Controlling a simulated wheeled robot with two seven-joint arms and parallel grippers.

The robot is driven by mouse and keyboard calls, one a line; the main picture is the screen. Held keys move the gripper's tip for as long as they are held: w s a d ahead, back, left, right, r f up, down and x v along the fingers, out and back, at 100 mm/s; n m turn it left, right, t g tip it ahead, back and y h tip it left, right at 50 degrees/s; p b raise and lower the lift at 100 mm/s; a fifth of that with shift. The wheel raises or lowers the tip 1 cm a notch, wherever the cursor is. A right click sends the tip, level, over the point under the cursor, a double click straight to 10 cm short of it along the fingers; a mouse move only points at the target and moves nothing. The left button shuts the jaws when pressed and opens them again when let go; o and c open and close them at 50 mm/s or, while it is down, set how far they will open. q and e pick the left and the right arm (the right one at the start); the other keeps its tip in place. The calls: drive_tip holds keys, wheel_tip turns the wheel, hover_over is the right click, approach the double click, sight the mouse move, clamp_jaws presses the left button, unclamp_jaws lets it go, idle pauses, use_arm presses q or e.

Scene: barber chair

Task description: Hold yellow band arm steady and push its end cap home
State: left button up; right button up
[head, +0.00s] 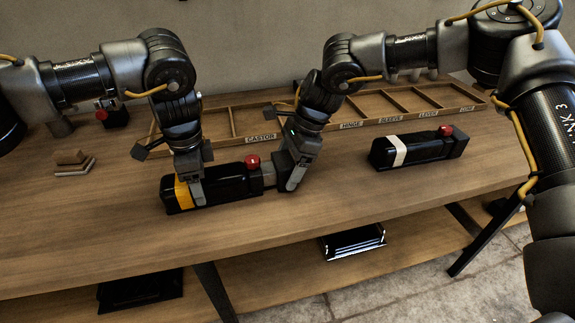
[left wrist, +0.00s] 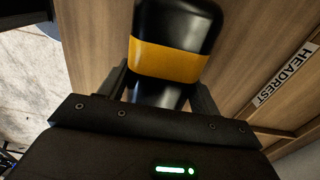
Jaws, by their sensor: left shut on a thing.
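The yellow band arm (head: 228,183) is a long black padded bar lying on the workbench, with a yellow band (head: 183,193) near its left end. My left gripper (head: 192,190) is shut on it from above, just right of the band. In the left wrist view the yellow band (left wrist: 168,60) shows beyond the fingers (left wrist: 160,92), with the bar between them. A red knob (head: 252,160) stands near the bar's right end. My right gripper (head: 285,183) is low at that end, beside a grey piece (head: 268,174). It covers the end cap area, so its grip and the cap's seating are unclear.
A similar black arm with a white band (head: 398,151) lies to the right. A wooden divided tray (head: 222,122) with labels runs along the back. The bench front is clear.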

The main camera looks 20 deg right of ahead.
sight(276, 160)
use_arm(q)
drive_tip(key=shift+r, duration=0.1)
use_arm(e)
drive_tip(key=c, duration=1.1)
drive_tip(key=shift+s+a, duration=0.1)
drive_tip(key=shift+a, duration=1.75)
use_arm(q)
drive_tip(key=shift+d, duration=0.1)
use_arm(e)
drive_tip(key=o, duration=1.4)
drive_tip(key=shift+d, duration=0.1)
drive_tip(key=v, duration=1.2)
drive_tip(key=shift+d, duration=0.1)
use_arm(q)
drive_tip(key=o, duration=1.5)
